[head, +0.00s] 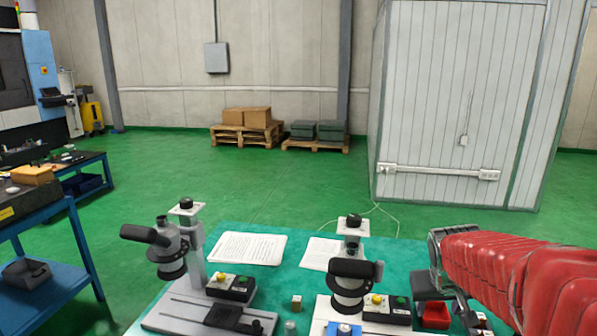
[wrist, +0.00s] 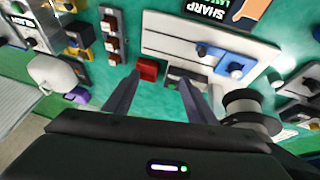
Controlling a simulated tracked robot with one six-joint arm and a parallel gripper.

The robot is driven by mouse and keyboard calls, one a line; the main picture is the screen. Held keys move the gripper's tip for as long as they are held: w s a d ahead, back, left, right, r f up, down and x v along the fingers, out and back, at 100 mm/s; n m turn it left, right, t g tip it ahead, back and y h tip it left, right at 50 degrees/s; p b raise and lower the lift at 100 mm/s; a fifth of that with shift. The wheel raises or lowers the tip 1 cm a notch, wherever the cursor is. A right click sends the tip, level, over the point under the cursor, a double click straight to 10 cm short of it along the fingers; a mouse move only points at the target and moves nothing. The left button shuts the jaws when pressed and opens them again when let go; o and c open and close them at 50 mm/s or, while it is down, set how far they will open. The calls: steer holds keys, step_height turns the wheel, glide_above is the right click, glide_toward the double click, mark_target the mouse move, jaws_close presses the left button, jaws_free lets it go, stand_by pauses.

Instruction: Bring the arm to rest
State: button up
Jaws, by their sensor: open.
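My gripper (wrist: 158,88) is open in the wrist view, its two dark fingers apart with nothing held between them. It is above the green table top, and a small red tray (wrist: 147,70) shows just beyond the fingers. In the head view my red-sleeved arm reaches in from the right, over the right end of the green table (head: 400,255). The fingertips cannot be made out clearly there. The red tray (head: 435,316) also shows below the arm's end.
Two microscope-like devices, left (head: 172,262) and right (head: 350,285), stand on the table near the arm. Paper sheets (head: 248,248) lie behind them. A blue bench (head: 50,210) stands at far left. Pallets (head: 245,133) are at the back wall. Green floor between is clear.

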steer(key=s+a+r+y, duration=0.1)
steer(key=s+a, duration=0.6)
steer(key=s, duration=0.3)
steer(key=s+a+r+n+t+y, duration=0.1)
steer(key=s+a+r, duration=0.1)
steer(key=s+a, duration=0.6)
steer(key=s, duration=0.2)
steer(key=shift+s+r+n+y, duration=0.25)
steer(key=shift+s+n+y, duration=0.05)
steer(key=shift+s+y, duration=0.1)
